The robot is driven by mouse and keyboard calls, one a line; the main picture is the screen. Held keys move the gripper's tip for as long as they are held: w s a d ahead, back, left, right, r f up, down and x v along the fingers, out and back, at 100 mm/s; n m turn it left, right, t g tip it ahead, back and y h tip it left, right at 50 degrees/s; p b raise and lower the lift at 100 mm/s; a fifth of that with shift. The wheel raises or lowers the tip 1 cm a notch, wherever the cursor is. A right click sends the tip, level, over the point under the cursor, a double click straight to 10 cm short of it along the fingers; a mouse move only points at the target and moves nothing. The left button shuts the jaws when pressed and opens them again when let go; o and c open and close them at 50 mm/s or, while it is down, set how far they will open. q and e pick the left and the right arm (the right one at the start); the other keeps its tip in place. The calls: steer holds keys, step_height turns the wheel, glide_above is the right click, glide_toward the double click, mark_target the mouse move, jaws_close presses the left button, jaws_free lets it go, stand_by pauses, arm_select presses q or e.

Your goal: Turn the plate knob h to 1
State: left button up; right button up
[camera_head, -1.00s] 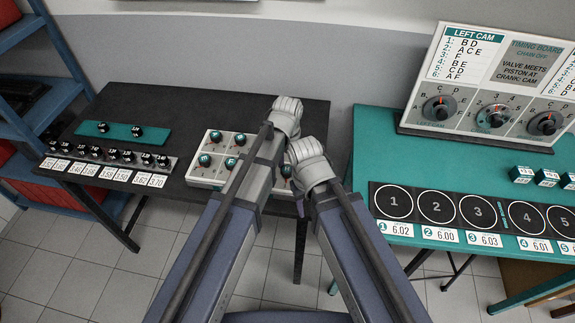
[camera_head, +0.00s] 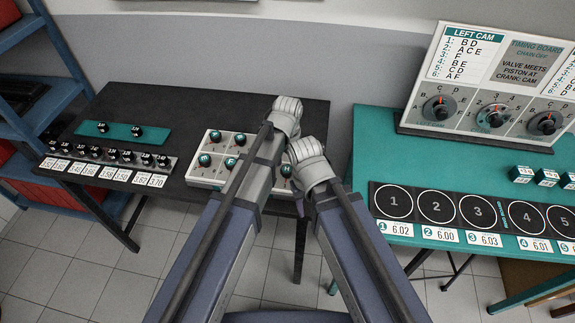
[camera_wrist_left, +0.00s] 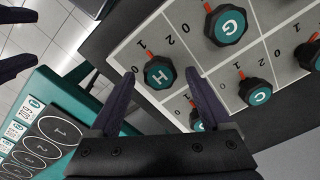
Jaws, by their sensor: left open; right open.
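In the left wrist view, the light plate (camera_wrist_left: 120,53) carries several dark knobs with teal caps. Knob H (camera_wrist_left: 160,72) is ahead of my left gripper (camera_wrist_left: 161,77), which is open with a fingertip on each side of the knob in the picture. I cannot tell how far the tips are from it. Knob H's red pointer points up and left, toward what looks like the 1. In the head view, the plate (camera_head: 196,182) is partly hidden by my left arm. My left gripper (camera_head: 287,106) is by its right end; my right gripper (camera_head: 306,152) is just below.
Knob G (camera_wrist_left: 231,25) and knob C (camera_wrist_left: 256,91) are neighbours on the plate. The black table (camera_head: 115,100) also bears a teal strip (camera_head: 110,131) and a row of small knobs. The teal table (camera_head: 385,130) with the timing board (camera_head: 480,80) stands to the right.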

mark_target(287, 169)
arm_select(q)
steer(key=shift+r, duration=0.15)
step_height(287, 169, up, 8)
steer(key=p, duration=0.8)
steer(key=shift+f, duration=0.2)
steer(key=s+a+n, duration=0.4)
steer(key=a, duration=0.4)
steer(key=s+a+n, duration=0.4)
steer(key=s+a, duration=0.1)
steer(key=a, duration=0.4)
steer(key=s+d+f+m+b, duration=0.1)
steer(key=s+d+f+b, duration=0.1)
steer(key=d, duration=0.3)
steer(key=s+d+f+m+y+b, duration=0.1)
steer(key=s+d+f+m+b, duration=0.1)
steer(key=d, duration=0.4)
steer(key=shift+s, duration=0.8)
steer(key=shift+f, duration=0.1)
